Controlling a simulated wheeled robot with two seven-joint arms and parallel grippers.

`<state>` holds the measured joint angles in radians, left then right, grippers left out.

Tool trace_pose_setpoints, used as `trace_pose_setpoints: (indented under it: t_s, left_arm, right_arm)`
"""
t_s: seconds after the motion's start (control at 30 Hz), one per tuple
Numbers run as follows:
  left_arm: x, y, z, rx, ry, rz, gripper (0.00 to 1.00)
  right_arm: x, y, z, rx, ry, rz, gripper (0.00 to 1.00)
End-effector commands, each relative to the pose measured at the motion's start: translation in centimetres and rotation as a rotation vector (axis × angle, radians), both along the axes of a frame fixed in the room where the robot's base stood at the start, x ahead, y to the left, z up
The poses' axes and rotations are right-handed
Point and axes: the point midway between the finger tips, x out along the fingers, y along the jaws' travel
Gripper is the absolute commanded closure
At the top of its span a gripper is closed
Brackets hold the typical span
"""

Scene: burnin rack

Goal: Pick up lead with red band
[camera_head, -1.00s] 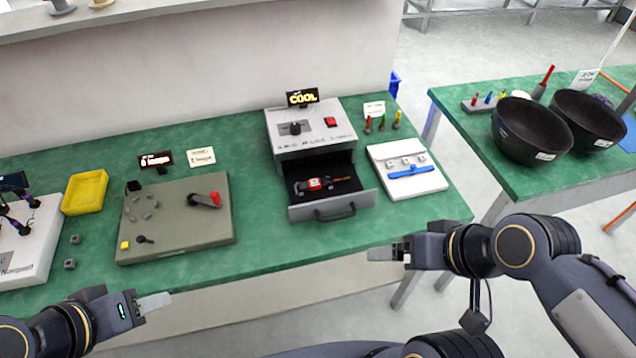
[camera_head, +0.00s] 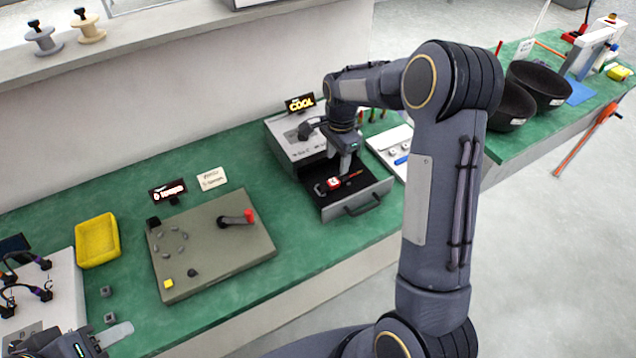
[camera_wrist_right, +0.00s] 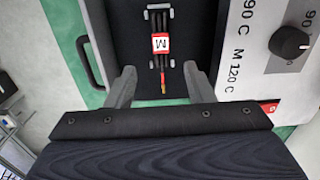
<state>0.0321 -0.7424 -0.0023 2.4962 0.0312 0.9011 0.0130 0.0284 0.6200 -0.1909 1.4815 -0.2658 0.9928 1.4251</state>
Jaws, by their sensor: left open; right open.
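The lead with the red band (camera_head: 334,183) lies in the open drawer (camera_head: 350,208) of the grey oven-like box. In the right wrist view the lead (camera_wrist_right: 160,44) shows dark strands, a red band with a white M label and a thin coloured end. My right gripper (camera_head: 345,172) is above the drawer, pointing down. In the right wrist view its two fingers (camera_wrist_right: 157,88) are open with the lead's thin end between them in the picture; contact cannot be told. My left gripper (camera_head: 105,340) is open and empty at the lower left, near the table's front edge.
The box (camera_head: 290,138) has a knob and a COOL sign (camera_head: 300,103). A grey board (camera_head: 210,255) with a red-tipped lever and a yellow tray (camera_head: 97,240) stand to the left. Dark bowls (camera_head: 538,86) stand on the right table. My right arm hides part of the scene.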

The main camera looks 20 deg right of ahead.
Motion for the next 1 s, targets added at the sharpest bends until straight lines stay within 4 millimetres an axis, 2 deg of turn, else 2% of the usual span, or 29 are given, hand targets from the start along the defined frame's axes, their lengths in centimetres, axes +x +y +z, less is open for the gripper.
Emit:
trace_pose_setpoints:
  t_s: [0.37, 0.63, 0.73, 0.93, 1.0]
  left_arm:
    - [0.0, 0.0, 0.9, 0.0, 0.0, 0.0, 0.58]
    - [0.0, 0.0, 2.1, 0.0, 0.0, 0.0, 0.58]
    - [0.0, 0.0, 2.2, 0.0, 0.0, 0.0, 0.58]
    - [0.0, 0.0, 2.1, 0.0, 0.0, 0.0, 0.58]
    - [0.0, 0.0, 2.1, 0.0, 0.0, 0.0, 0.58]
  right_arm:
    - [0.3, -0.1, -3.8, -0.011, 0.013, -0.027, 0.52]
    - [0.2, 0.0, -7.7, -0.01, 0.013, -0.026, 0.52]
    - [0.2, 0.0, -8.4, -0.01, 0.011, -0.026, 0.52]
    - [0.3, 0.0, -8.5, -0.01, 0.009, -0.025, 0.52]
    - [0.3, 0.0, -8.5, -0.01, 0.009, -0.025, 0.58]
